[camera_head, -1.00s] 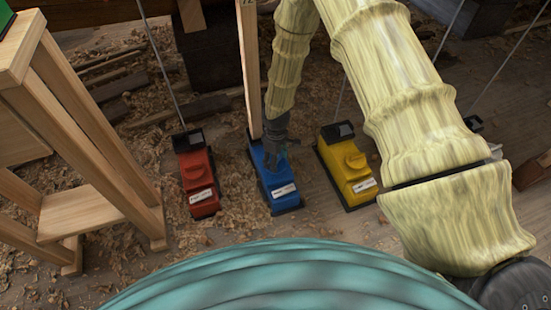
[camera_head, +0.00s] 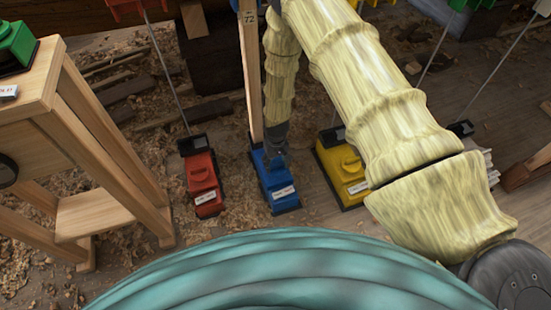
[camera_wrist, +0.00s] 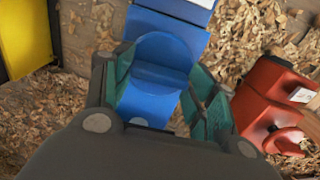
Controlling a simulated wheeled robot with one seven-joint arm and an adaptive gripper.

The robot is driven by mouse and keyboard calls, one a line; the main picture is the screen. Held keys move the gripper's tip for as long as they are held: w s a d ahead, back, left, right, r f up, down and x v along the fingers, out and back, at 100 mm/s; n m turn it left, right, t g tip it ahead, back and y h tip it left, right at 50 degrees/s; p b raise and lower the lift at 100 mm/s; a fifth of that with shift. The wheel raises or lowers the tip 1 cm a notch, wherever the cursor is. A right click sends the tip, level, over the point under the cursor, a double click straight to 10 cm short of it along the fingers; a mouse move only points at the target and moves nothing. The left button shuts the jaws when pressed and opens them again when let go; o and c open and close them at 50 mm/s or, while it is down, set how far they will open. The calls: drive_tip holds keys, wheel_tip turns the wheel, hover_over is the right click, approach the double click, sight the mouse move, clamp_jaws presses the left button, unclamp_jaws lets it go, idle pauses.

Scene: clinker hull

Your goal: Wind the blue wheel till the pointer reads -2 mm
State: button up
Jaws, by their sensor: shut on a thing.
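The blue unit (camera_head: 281,194) stands on the floor at the centre of the head view, with a white label on its near end. My gripper (camera_head: 277,158) reaches down onto its top from above. In the wrist view, the blue wheel (camera_wrist: 161,62), round with a raised bar across it, sits between the two fingers of my gripper (camera_wrist: 160,98). The fingers are shut on it, one at each side. A tall wooden batten (camera_head: 250,70) rises behind the blue unit. The pointer and its reading cannot be made out.
A red unit (camera_head: 203,183) stands left of the blue one, a yellow unit (camera_head: 342,170) right of it, close by. Thin rods rise from neighbouring units. A wooden stand (camera_head: 110,135) with a green unit (camera_head: 14,48) is at left. Shavings cover the floor.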

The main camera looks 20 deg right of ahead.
sight(276, 164)
drive_tip(key=m+p, duration=0.3)
drive_tip(key=m, duration=0.3)
idle(0.6)
drive_tip(key=o, duration=1)
wheel_tip(276, 164, up, 12)
idle(0.4)
drive_tip(key=shift+s, duration=0.1)
